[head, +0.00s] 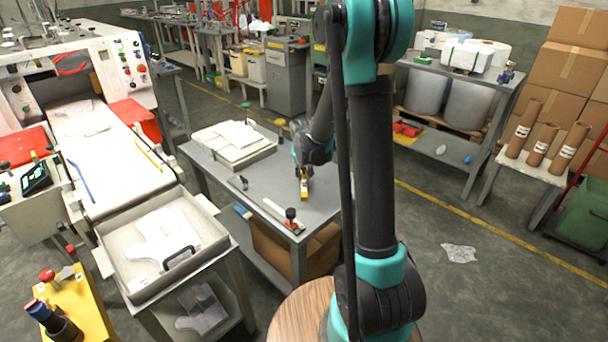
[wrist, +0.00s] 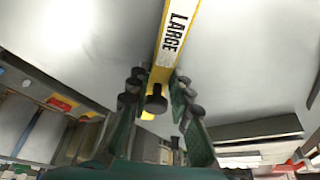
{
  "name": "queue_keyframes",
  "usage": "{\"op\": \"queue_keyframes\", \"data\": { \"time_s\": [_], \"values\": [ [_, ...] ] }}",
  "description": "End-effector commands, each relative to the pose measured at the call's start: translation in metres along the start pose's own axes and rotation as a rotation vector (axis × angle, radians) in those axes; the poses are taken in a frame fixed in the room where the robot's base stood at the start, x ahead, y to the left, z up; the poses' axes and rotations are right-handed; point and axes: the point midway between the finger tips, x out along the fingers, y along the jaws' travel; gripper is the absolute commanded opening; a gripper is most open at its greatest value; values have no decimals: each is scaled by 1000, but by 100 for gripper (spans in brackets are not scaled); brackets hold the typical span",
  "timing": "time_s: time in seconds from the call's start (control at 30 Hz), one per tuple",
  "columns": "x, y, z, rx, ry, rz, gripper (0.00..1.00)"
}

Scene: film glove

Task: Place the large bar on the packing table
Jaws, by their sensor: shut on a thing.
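The large bar (wrist: 176,32) is yellow with a white label reading "LARGE" in the wrist view. My gripper (wrist: 158,88) is shut on it, with a finger on each side of its near end. In the head view the bar (head: 304,189) shows as a small yellow piece below my gripper (head: 303,174), over the grey table that I take for the packing table (head: 322,203). I cannot tell whether the bar touches the tabletop. My arm in front hides the table's right side.
A white stack (head: 232,150) lies at the table's back left. A flat strip (head: 278,212) and a red-knobbed piece (head: 291,216) lie near its front edge. A tray (head: 165,250) with clear film stands at the front left. Tabletop around the bar looks clear.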

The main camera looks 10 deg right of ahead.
Motion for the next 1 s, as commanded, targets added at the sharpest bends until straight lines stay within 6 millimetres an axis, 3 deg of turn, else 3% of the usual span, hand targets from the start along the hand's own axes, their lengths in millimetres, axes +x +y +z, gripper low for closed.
{"op": "queue_keyframes", "data": {
  "time_s": [0.13, 0.17, 0.3, 0.73, 1.0],
  "values": [
    [2, 0, 1, 0, 0, 0, 0],
    [2, 0, 1, 0, 0, 0, 22],
    [2, 0, 1, 0, 0, 0, 40],
    [-4, 0, 0, 0, 0, 0, 41],
    [-40, 0, 0, 0, 0, 0, 41]
  ]
}}
